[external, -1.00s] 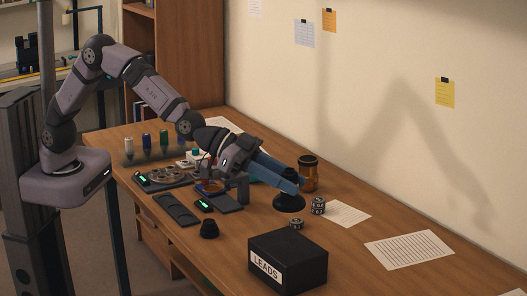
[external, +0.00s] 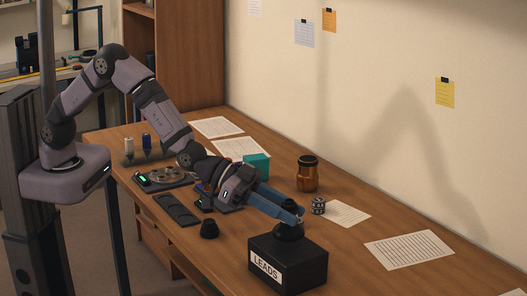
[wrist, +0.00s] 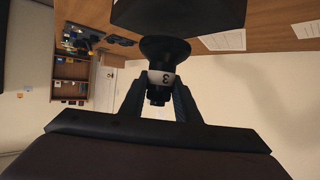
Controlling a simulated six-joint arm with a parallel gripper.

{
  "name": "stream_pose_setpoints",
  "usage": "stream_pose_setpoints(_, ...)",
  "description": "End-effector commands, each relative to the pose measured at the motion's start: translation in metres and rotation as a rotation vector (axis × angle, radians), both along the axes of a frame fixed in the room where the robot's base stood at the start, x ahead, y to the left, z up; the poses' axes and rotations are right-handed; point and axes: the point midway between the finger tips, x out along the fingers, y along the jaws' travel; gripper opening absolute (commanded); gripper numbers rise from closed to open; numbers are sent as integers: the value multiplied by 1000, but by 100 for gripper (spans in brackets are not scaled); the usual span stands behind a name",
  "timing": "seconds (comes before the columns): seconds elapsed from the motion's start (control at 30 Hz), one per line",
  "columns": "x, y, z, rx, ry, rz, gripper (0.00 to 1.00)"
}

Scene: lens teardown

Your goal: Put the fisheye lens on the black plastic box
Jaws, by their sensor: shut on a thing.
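The fisheye lens (external: 288,232) is black with a wide flared foot and a narrower upper part. In the wrist view the lens (wrist: 164,50) shows a white band with a "3". My gripper (external: 297,213) is shut on its narrow part, and both blue-grey fingers of my gripper (wrist: 160,88) flank it in the wrist view. The black plastic box (external: 305,268) has a white "LEADS" label and stands near the table's front edge. The lens is upright, its foot at the box's top; I cannot tell if they touch. The box (wrist: 180,14) also shows in the wrist view.
An amber jar (external: 308,175) and a small patterned cylinder (external: 318,206) stand behind the lens. Papers (external: 408,249) lie flat to the right.

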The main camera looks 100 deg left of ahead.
Motion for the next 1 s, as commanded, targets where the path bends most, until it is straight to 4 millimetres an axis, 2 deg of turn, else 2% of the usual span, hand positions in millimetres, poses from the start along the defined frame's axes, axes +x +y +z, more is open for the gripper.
stream_pose_setpoints(0.2,0,0,-22,1,1,0,3)
stream_pose_setpoints(0.67,0,0,-29,1,-2,0,3)
stream_pose_setpoints(0.7,0,0,-28,1,0,0,39)
stream_pose_setpoints(0.73,0,0,-28,1,0,0,46)
stream_pose_setpoints(1.0,0,0,-27,1,1,0,48)
